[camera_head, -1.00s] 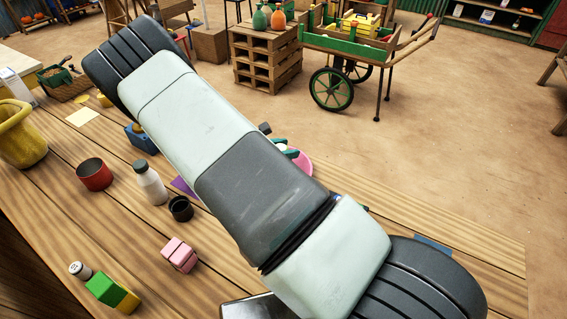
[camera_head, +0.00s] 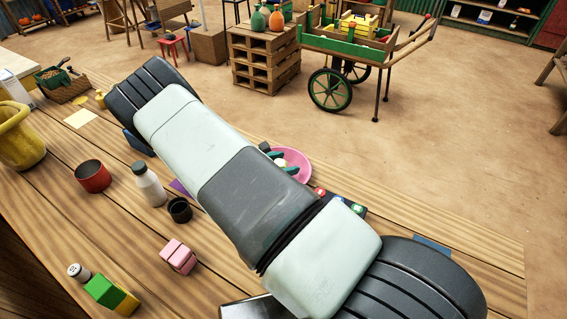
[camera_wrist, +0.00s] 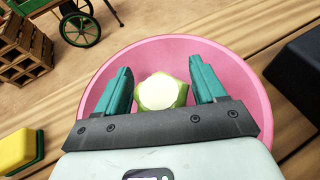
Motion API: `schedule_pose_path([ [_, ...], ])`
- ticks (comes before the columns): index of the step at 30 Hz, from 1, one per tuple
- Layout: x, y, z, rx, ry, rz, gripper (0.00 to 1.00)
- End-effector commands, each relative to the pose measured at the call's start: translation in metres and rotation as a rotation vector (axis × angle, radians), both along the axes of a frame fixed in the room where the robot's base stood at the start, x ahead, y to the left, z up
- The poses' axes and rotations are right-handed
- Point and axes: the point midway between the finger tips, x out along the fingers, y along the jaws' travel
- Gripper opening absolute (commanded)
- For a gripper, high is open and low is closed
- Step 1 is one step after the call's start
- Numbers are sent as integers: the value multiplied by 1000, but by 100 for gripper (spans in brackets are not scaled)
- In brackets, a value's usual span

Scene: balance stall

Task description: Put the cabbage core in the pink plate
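The pink plate (camera_wrist: 252,82) fills the middle of the wrist view; part of it shows behind my arm in the head view (camera_head: 300,160). The cabbage core (camera_wrist: 160,92), pale with a green rim, shows inside the plate's outline, between the teal fingers of my gripper (camera_wrist: 161,84). The fingers are spread, with a small gap on each side of the core, so my gripper looks open. The core seems to rest on the plate, but its underside is hidden. In the head view my arm hides most of my gripper.
A dark box (camera_wrist: 298,70) stands right of the plate in the wrist view, and a yellow-green sponge (camera_wrist: 18,150) lies at lower left. On the wooden table are a red bowl (camera_head: 93,176), a white bottle (camera_head: 149,184), a black cup (camera_head: 180,210) and pink blocks (camera_head: 178,256).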

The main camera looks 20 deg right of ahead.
Motion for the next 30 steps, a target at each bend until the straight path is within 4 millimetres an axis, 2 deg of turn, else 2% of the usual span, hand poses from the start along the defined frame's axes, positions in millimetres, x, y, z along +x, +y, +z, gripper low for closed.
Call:
schedule_pose_path([
  [11, 0, 1, 4, 0, 0, 0, 74],
  [14, -4, 12, 8, 2, -2, 2, 74],
  [24, -30, 73, 36, 1, -1, 3, 74],
  [30, -40, 96, 46, 0, 0, 1, 74],
])
